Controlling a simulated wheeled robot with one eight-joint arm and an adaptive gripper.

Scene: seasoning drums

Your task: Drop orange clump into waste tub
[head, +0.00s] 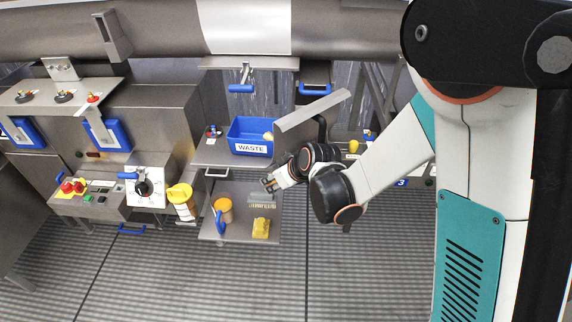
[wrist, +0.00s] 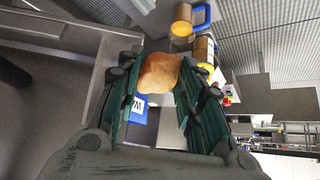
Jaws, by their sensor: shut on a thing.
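The orange clump (wrist: 160,72) is a rounded, pale orange lump between the green-lined fingers of my gripper (wrist: 157,88) in the wrist view. My gripper is shut on it. In the head view my gripper (head: 268,185) is in front of and below the waste tub, over the lower shelf, and I cannot make out the clump there.
The lower shelf (head: 211,237) holds an orange-topped jug (head: 224,206) with a blue handle, a yellow block (head: 261,229) and a brush-like tool (head: 262,198). A yellow-lidded container (head: 180,193) stands left. A slanted metal chute (head: 310,114) overhangs the tub's right side.

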